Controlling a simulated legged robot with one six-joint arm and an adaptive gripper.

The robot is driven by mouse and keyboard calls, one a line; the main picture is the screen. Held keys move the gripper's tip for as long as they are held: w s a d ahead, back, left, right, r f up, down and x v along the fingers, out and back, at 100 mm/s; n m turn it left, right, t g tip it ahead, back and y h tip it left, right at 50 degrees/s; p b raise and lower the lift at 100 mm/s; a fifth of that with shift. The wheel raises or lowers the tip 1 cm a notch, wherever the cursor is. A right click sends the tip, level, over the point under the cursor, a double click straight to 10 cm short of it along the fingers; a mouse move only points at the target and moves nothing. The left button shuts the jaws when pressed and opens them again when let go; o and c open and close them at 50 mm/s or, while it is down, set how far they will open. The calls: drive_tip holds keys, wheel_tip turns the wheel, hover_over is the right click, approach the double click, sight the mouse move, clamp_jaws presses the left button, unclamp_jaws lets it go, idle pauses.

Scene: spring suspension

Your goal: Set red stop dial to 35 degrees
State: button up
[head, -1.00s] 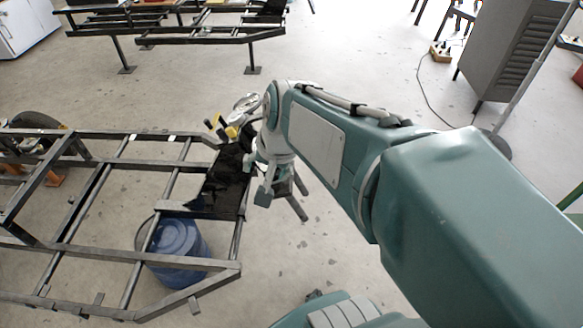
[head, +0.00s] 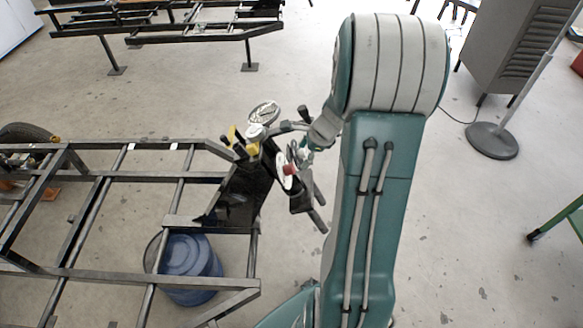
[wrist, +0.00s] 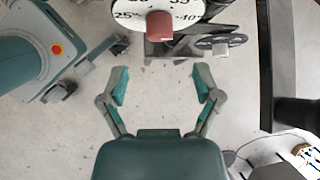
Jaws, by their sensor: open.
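The red stop dial (wrist: 160,25) is a short red knob at the middle of a white scale disc (wrist: 127,15), cut off by the top of the wrist view. Numbers 25, 35 and 40 can be made out; the pointer setting cannot be told. In the head view the red dial (head: 288,170) is small, at the end of the dark frame. My gripper (wrist: 160,77) is open and empty, with its fingertips apart, below the dial in the wrist view and not touching it. In the head view it is small and partly hidden beside the dial.
A black ring with a pale knob (wrist: 220,48) lies right of the dial. A dark metal frame (head: 125,178) fills the left, with a blue drum (head: 190,262) under it. A grey cabinet (head: 510,50) stands back right.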

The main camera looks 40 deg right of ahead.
sight(293, 167)
drive_tip(key=x, duration=0.8)
drive_tip(key=shift+w+f, duration=0.1)
drive_tip(key=shift+f, duration=0.1)
drive_tip(key=shift+c, duration=0.2)
clamp_jaws()
